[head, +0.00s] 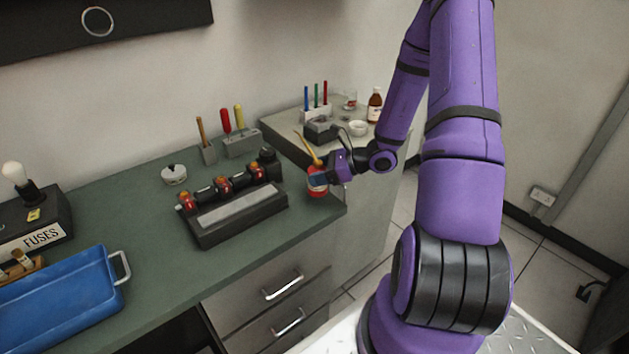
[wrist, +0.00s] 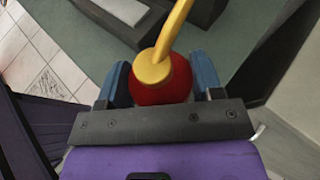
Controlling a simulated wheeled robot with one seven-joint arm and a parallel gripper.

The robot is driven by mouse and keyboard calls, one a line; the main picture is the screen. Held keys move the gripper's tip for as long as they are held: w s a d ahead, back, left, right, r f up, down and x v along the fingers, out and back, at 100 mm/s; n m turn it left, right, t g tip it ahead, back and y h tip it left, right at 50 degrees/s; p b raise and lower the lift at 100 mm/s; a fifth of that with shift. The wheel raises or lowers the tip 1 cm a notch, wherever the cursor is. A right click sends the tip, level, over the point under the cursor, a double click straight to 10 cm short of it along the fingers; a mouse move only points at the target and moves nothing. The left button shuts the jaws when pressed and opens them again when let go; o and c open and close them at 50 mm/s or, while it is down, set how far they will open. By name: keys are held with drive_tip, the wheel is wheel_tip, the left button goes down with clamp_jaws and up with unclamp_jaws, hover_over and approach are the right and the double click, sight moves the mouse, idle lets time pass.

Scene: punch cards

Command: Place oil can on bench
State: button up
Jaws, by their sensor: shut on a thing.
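The oil can (head: 317,185) is red with a yellow top and a long yellow spout. In the head view it is at the right end of the green bench top (head: 150,235), close to its edge. My gripper (head: 322,180) is shut on the oil can, with blue fingers on either side of its red body. In the wrist view the can (wrist: 160,90) sits between the fingers (wrist: 162,85), with its spout pointing up and right. The can looks about upright. I cannot tell whether its base touches the bench, as the gripper partly hides it.
A dark rack with red-orange parts (head: 238,212) stands left of the can. A blue tray (head: 60,300) and a fuse box (head: 35,225) are at the far left. A grey cabinet (head: 285,122) with bottles and small items stands behind.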

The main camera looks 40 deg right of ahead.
drive_tip(key=shift+w+a+f, duration=0.15)
drive_tip(key=shift+w+a, duration=0.1)
drive_tip(key=shift+w, duration=0.45)
drive_tip(key=shift+s+f, duration=0.1)
drive_tip(key=shift+f, duration=1.5)
drive_tip(key=shift+f, duration=0.1)
drive_tip(key=o, duration=0.9)
drive_tip(key=shift+o, duration=0.2)
